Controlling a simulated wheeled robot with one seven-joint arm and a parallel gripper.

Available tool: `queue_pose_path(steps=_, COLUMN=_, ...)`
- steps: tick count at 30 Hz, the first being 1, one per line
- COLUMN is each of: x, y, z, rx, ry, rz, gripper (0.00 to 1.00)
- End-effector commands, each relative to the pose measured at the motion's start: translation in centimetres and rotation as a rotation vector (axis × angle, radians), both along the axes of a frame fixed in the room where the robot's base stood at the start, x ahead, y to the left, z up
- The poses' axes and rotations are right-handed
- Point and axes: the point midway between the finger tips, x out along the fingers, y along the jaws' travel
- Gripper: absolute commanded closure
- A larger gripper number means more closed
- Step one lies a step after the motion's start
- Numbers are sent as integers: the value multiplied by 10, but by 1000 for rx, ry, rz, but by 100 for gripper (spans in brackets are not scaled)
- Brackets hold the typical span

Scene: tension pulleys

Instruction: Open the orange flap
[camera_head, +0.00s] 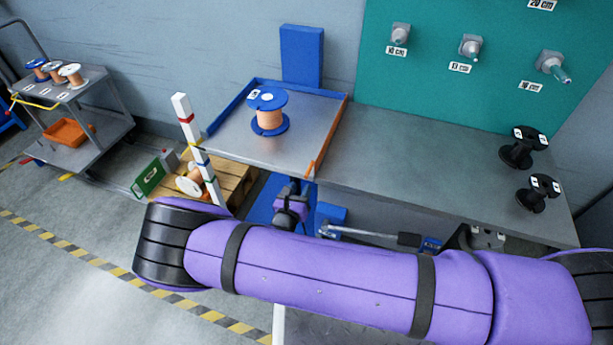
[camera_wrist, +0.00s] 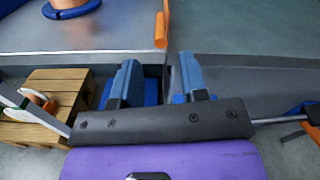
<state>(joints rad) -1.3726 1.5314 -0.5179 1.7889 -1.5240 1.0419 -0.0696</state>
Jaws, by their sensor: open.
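The orange flap (camera_head: 322,145) is a thin orange strip along the right edge of the metal tray table (camera_head: 235,138), beside the grey workbench. In the wrist view its near end (camera_wrist: 161,28) stands upright at the tray's front right corner. My gripper (camera_wrist: 159,64) is open and empty, with two blue fingers spread apart. In the wrist view the fingers sit below the tray's front edge in the picture, and the flap's end shows above the gap between them. No contact with the flap is visible. In the head view my purple arm crosses the foreground and the fingers are not clearly seen.
A blue-flanged spool of copper wire (camera_head: 269,112) stands on the tray. The grey workbench (camera_head: 420,165) adjoins on the right, with two black spools (camera_head: 523,148) at its far end. A striped white post (camera_head: 193,142) and a wooden pallet (camera_head: 236,180) stand left of the tray.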

Motion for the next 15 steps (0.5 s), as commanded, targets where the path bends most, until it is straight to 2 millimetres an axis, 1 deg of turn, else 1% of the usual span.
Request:
queue_pose_path(steps=1, x=9, y=-5, z=0, rx=-1, ry=-1, rz=-2, gripper=60)
queue_pose_path(steps=6, x=35, y=-13, z=0, rx=1, ry=-1, rz=-1, gripper=60)
queue_pose_path(steps=10, x=49, y=-18, z=0, rx=1, ry=-1, rz=-1, gripper=60)
queue_pose_path(steps=15, x=57, y=-21, z=0, rx=1, ry=0, rz=0, gripper=60)
